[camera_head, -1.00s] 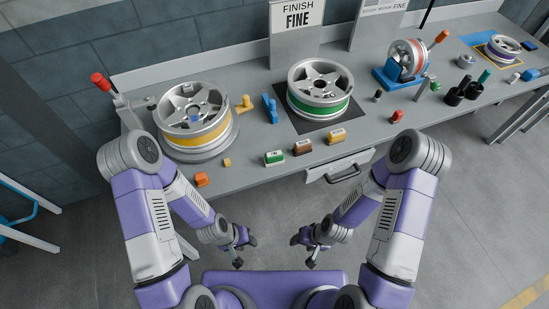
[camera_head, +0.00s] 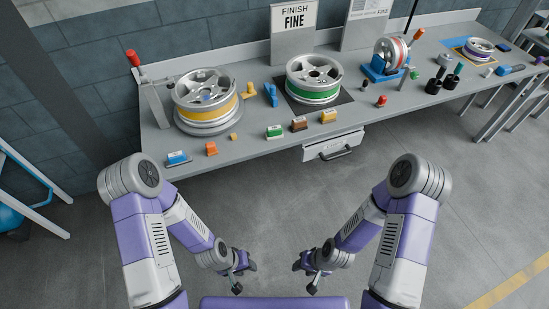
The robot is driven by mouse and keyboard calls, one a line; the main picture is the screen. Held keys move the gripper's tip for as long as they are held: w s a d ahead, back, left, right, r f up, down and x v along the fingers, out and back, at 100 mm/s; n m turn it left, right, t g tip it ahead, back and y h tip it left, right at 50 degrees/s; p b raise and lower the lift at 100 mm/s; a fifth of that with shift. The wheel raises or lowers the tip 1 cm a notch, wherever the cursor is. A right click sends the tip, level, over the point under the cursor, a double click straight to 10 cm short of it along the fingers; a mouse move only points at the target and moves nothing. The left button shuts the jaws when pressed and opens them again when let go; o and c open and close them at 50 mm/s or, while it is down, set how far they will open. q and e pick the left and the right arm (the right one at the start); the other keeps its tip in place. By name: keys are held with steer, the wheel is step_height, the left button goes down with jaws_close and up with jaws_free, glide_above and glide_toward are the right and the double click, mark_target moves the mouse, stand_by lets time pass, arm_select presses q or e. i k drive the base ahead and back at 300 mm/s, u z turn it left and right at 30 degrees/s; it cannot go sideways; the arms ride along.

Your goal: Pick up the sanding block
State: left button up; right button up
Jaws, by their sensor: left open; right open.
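Small blocks that could be the sanding block lie along the bench's front: a green one (camera_head: 274,132), a brown one (camera_head: 298,124) and a yellow one (camera_head: 328,117), each with a pale label on top. A blue block with a pale top (camera_head: 178,158) lies at the front left corner. Which one is the sanding block I cannot tell. My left gripper (camera_head: 242,275) and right gripper (camera_head: 308,276) are open, low in front of my body. Both are well short of the bench and touch nothing.
The grey bench (camera_head: 225,153) carries a yellow-banded wheel (camera_head: 207,97), a green-banded wheel (camera_head: 314,80) and a red-banded wheel in a blue stand (camera_head: 390,55). An orange piece (camera_head: 211,149) lies near the front edge. A drawer with a handle (camera_head: 333,146) sits below. Floor before the bench is clear.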

mark_target(274, 132)
steer(key=u, duration=0.45)
steer(key=k, duration=0.2)
steer(key=z, duration=1.35)
steer(key=i, duration=0.8)
steer(key=u, duration=0.15)
